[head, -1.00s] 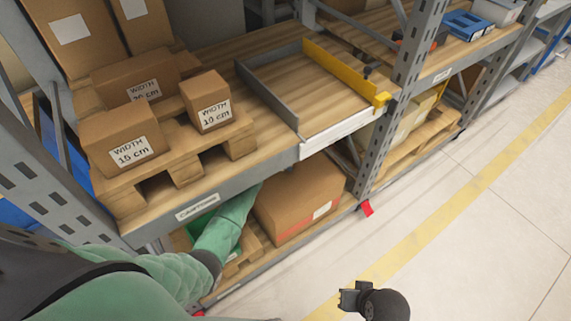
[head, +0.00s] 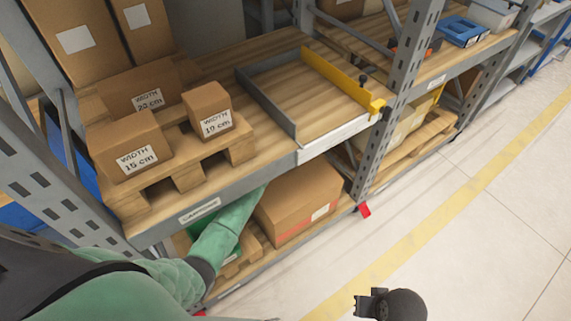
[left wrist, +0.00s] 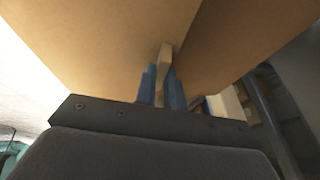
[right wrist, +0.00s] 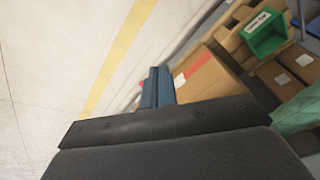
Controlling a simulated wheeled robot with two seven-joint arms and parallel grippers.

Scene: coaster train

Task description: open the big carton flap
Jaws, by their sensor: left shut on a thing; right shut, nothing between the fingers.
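The big carton (head: 298,208) is brown with a red stripe and a white label, and sits on the lower shelf. My left arm reaches in beside its left end, and the upper shelf hides that hand in the head view. In the left wrist view, my left gripper (left wrist: 165,84) is shut on a narrow tan tab (left wrist: 165,56) at the brown cardboard (left wrist: 110,45). I cannot tell how far the flap is open. My right gripper (right wrist: 157,84) is shut and empty, out over the aisle floor; the carton shows beyond it in the right wrist view (right wrist: 208,82).
The upper shelf has small cartons with width labels (head: 138,158) on a pallet, and a grey and yellow frame (head: 345,70). The rack post (head: 385,120) stands right of the carton. A green bin (right wrist: 265,32) is beside the carton. The aisle floor is clear.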

